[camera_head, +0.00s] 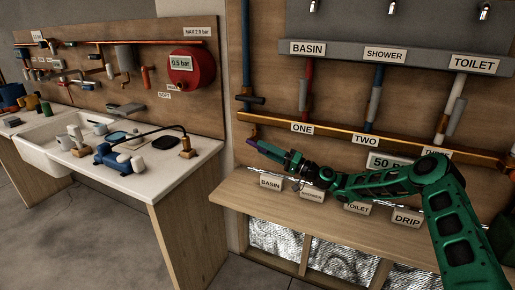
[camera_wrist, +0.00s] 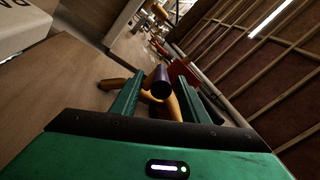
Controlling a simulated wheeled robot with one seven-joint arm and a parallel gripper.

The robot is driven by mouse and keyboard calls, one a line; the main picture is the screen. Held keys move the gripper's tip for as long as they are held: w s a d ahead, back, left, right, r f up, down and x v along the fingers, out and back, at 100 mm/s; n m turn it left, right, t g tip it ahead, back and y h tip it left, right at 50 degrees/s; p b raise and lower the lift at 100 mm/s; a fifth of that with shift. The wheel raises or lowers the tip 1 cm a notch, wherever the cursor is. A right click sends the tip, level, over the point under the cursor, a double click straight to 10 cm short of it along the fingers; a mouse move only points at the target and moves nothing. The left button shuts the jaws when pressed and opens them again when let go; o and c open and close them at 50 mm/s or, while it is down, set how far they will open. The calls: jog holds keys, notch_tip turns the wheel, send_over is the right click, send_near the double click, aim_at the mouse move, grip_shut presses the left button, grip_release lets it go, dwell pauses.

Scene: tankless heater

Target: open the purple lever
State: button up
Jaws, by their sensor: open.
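The purple lever (camera_wrist: 161,82) shows in the wrist view as a short rounded purple end beside orange-brown pipework. It lies between the two green fingers of my gripper (camera_wrist: 159,88), with a visible gap to each finger in this view. In the head view the purple lever (camera_head: 252,142) is a small purple tip at the left end of the copper pipe, just beyond the fingertips of my gripper (camera_head: 266,150). My gripper is open. How deep the lever sits between the fingers is hard to tell.
The copper pipe (camera_head: 345,132) runs along the wooden panel above a wooden bench (camera_head: 240,190) with label blocks. A blue vertical pipe (camera_head: 246,60) rises just above the lever. A white sink counter (camera_head: 150,178) stands to the left, across a gap.

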jog(key=shift+v, duration=1.2)
